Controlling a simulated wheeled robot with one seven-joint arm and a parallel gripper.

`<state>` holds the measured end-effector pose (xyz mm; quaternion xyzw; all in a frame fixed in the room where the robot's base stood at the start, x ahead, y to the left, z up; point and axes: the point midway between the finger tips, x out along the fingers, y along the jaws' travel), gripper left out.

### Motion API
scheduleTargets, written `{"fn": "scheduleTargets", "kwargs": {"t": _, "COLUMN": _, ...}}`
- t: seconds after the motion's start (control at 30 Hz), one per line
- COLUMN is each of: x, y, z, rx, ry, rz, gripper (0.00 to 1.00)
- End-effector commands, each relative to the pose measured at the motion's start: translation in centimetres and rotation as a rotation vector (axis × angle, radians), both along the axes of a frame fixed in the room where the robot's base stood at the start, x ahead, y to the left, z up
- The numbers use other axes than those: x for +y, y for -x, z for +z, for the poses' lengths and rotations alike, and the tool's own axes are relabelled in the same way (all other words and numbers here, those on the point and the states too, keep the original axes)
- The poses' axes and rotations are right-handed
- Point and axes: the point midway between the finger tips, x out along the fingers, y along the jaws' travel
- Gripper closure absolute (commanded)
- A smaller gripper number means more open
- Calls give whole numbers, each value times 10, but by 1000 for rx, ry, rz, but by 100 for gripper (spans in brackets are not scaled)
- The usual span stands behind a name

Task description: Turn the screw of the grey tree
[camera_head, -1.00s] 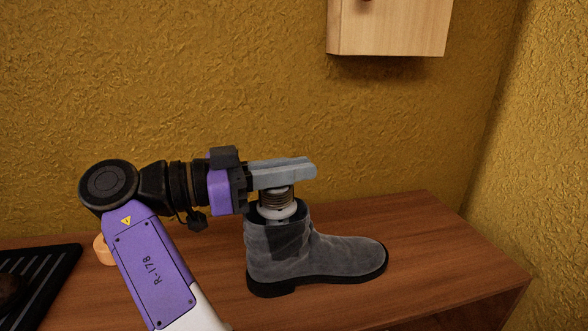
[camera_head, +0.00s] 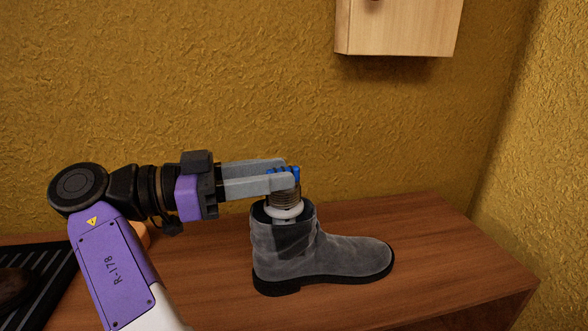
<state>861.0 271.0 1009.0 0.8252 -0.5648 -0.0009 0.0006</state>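The grey tree (camera_head: 283,212) stands upright in the opening of a grey ankle boot (camera_head: 315,250), with a pale collar and a ribbed, coil-like neck. Its screw has a blue head (camera_head: 295,170) at the top, partly hidden by my fingers. My gripper (camera_head: 286,172) reaches in level from the left at the height of the blue head. Whether a finger touches the head I cannot tell.
The boot stands on a brown wooden top (camera_head: 420,225) against a yellow textured wall (camera_head: 180,80). A wooden box (camera_head: 398,25) hangs on the wall above. A black ridged tray (camera_head: 50,275) with a dark object lies at the left. The top is clear right of the boot.

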Motion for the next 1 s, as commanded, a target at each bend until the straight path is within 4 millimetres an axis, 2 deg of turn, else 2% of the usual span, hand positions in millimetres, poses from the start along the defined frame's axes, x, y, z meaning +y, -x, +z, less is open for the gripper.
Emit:
{"fn": "scheduleTargets", "kwargs": {"t": 0.03, "x": 8, "y": 3, "z": 0, "rx": 3, "ry": -1, "rz": 3, "gripper": 66}}
{"fn": "scheduleTargets", "kwargs": {"t": 0.23, "x": 24, "y": 9, "z": 0, "rx": 1, "ry": -1, "rz": 1, "gripper": 66}}
{"fn": "scheduleTargets", "kwargs": {"t": 0.77, "x": 26, "y": 10, "z": 0, "rx": 0, "ry": 0, "rz": 0, "gripper": 66}}
{"fn": "scheduleTargets", "kwargs": {"t": 0.8, "x": 26, "y": 10, "z": 0, "rx": 0, "ry": 0, "rz": 0, "gripper": 64}}
{"fn": "scheduleTargets", "kwargs": {"t": 0.97, "x": 36, "y": 11, "z": -2, "rx": 30, "ry": 13, "rz": 39, "gripper": 33}}
{"fn": "scheduleTargets", "kwargs": {"t": 1.0, "x": 43, "y": 13, "z": -4, "rx": 52, "ry": 26, "rz": 67, "gripper": 33}}
